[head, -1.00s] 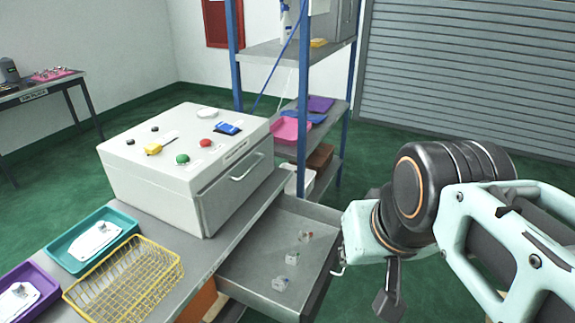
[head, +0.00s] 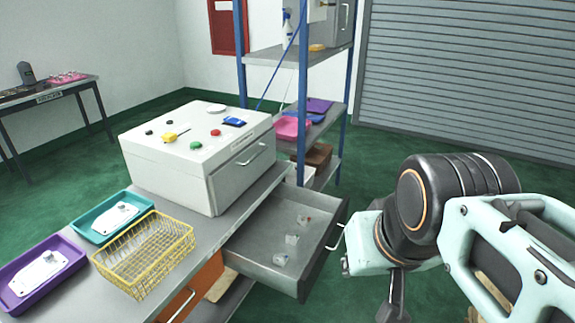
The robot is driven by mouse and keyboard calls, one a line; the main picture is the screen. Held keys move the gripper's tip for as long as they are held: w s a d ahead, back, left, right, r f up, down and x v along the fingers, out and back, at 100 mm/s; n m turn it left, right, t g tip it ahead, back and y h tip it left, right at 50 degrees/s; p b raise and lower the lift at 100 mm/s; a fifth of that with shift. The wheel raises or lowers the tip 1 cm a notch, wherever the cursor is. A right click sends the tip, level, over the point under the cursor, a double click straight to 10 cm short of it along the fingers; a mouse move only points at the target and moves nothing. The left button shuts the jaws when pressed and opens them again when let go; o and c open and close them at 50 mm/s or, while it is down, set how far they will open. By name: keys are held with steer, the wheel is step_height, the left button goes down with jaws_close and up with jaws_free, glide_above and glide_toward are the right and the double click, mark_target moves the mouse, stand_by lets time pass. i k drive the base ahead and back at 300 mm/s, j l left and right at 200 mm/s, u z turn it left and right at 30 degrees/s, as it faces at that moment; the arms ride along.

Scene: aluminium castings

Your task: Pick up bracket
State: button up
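I cannot tell for sure which part is the bracket. Several small pale metal parts lie apart in the open grey drawer (head: 262,250) in the head view: a near one (head: 280,260), a middle one (head: 292,240) and a far one with a reddish spot (head: 304,220). A flat pale casting lies in the purple tray (head: 70,270) and another in the teal tray (head: 90,232). My gripper (head: 392,300) shows only as a dark part below my arm, right of the drawer and apart from it. Its fingertips are cut off or hidden.
A white box with coloured buttons (head: 165,165) stands on the bench behind a yellow wire basket (head: 140,262). The drawer juts out with its handle (head: 340,238) close to my arm. A blue-posted shelf (head: 302,90) stands behind. Green floor is free at the right.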

mark_target(304, 220)
steer(key=i+j+z, duration=0.1)
steer(key=i, duration=0.15)
steer(key=i+j+z, duration=0.15)
steer(key=i, duration=0.15)
steer(key=i+j+z, duration=0.55)
steer(key=j, duration=0.25)
steer(key=i+l+u, duration=0.15)
steer(key=i+l, duration=0.05)
